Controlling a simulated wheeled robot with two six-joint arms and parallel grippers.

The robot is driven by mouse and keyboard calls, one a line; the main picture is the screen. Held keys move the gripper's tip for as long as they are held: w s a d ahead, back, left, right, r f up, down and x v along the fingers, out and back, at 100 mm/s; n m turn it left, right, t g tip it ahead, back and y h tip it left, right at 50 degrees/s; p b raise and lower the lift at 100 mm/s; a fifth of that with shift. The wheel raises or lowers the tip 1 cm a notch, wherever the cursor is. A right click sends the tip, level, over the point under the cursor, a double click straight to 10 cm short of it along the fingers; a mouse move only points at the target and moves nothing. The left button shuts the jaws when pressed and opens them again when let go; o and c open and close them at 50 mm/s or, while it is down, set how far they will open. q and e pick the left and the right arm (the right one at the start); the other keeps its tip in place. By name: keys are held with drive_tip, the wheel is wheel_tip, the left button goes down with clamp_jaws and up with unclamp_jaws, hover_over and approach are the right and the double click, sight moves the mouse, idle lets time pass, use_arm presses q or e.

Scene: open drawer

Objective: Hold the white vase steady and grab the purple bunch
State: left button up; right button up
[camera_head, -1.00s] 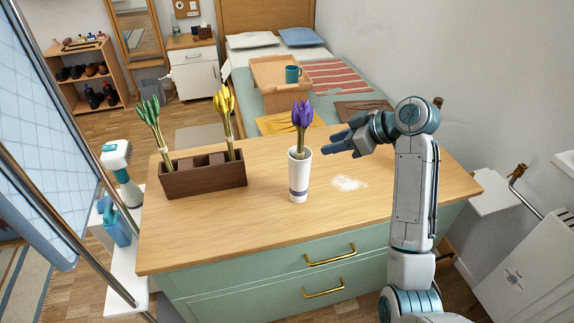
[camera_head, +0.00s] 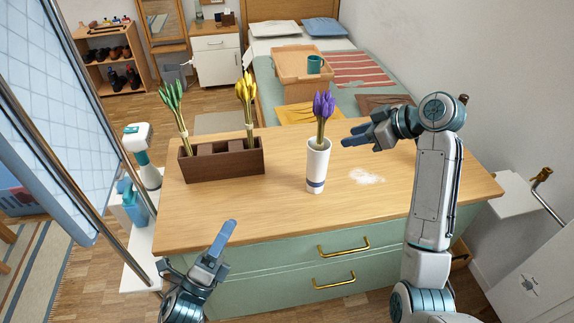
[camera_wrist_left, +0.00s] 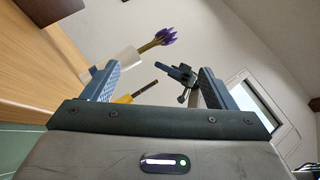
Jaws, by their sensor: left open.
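The white vase (camera_head: 316,172), with a dark band near its base, stands upright on the wooden top. The purple bunch (camera_head: 322,106) stands in it, its lower stems hidden by the vase. In the left wrist view the vase (camera_wrist_left: 123,66) and bunch (camera_wrist_left: 159,39) appear sideways. My left gripper (camera_head: 198,243) is open and empty, in front of the top's front edge, lower left of the vase. My right gripper (camera_head: 350,136) looks open and empty, right of the vase and apart from it; it also shows in the left wrist view (camera_wrist_left: 169,70).
A brown divided box (camera_head: 222,164) left of the vase holds a green bunch (camera_head: 173,104) and a yellow bunch (camera_head: 246,96). A white patch (camera_head: 366,176) lies right of the vase. The front of the wooden top (camera_head: 250,212) is clear. Drawer handles (camera_head: 344,247) project below.

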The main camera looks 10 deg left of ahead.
use_arm(q)
drive_tip(key=w+d+r+m+g+h, duration=0.1)
drive_tip(key=w+d+r+m+h, duration=0.15)
drive_tip(key=m+h, duration=0.2)
drive_tip(key=m+g+h, duration=0.2)
drive_tip(key=m+g, duration=1)
drive_tip(key=m, duration=0.4)
approach(324, 155)
wheel_tip(324, 155, down, 3)
drive_tip(key=w, duration=0.2)
drive_tip(key=shift+w+r+y, duration=0.1)
drive_tip(key=shift+w+y, duration=0.25)
drive_tip(key=shift+w, duration=0.2)
drive_tip(key=x, duration=1)
drive_tip(key=shift+w+d, duration=0.2)
drive_tip(key=c, duration=1.3)
drive_tip(key=shift+o, duration=0.2)
